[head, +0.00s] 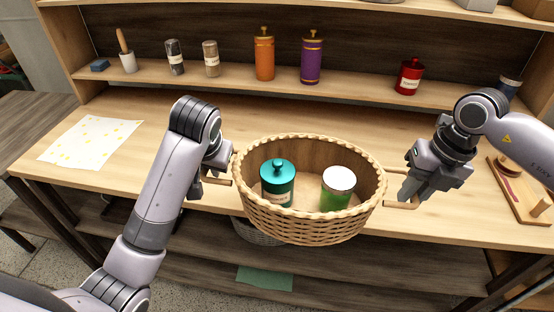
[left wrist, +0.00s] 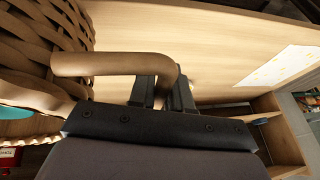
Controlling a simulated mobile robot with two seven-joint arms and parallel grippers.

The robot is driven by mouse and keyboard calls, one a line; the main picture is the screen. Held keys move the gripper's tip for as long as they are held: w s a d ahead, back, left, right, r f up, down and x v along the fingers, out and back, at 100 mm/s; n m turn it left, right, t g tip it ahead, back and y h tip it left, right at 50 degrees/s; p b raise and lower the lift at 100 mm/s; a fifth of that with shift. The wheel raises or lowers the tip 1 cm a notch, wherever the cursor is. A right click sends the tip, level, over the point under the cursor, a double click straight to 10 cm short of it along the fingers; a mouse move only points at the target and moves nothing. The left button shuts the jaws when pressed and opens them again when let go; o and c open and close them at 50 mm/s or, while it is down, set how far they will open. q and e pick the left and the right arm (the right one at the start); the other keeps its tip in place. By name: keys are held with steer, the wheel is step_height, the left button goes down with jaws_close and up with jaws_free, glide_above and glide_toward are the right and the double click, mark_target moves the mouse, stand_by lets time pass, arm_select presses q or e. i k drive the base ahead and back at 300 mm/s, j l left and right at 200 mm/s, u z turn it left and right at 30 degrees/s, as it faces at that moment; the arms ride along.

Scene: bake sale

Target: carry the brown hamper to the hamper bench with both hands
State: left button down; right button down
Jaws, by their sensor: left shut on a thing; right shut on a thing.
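The brown hamper (head: 300,222) is a woven oval basket in the middle of the head view, roughly level, at the front edge of the wooden bench. A teal lidded jar (head: 278,185) and a green jar with a pale lid (head: 337,188) stand inside it. My left gripper (head: 212,180) is shut on its left handle, which also shows in the left wrist view (left wrist: 110,65). My right gripper (head: 405,200) is shut on its right handle. Whether the hamper's base touches the bench is hard to tell.
A shelf behind holds an orange bottle (head: 264,55), a purple bottle (head: 311,60), a red jar (head: 408,77) and small shakers. A spotted paper (head: 92,140) lies at left, a wooden tray (head: 515,190) at right. A grey basket (head: 255,233) sits on the lower shelf.

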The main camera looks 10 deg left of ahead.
mark_target(397, 184)
steer(key=i+l, duration=0.2)
steer(key=l, duration=0.2)
steer(key=i+l, duration=0.2)
steer(key=l, duration=0.2)
steer(key=i+l, duration=0.2)
steer(key=l, duration=0.2)
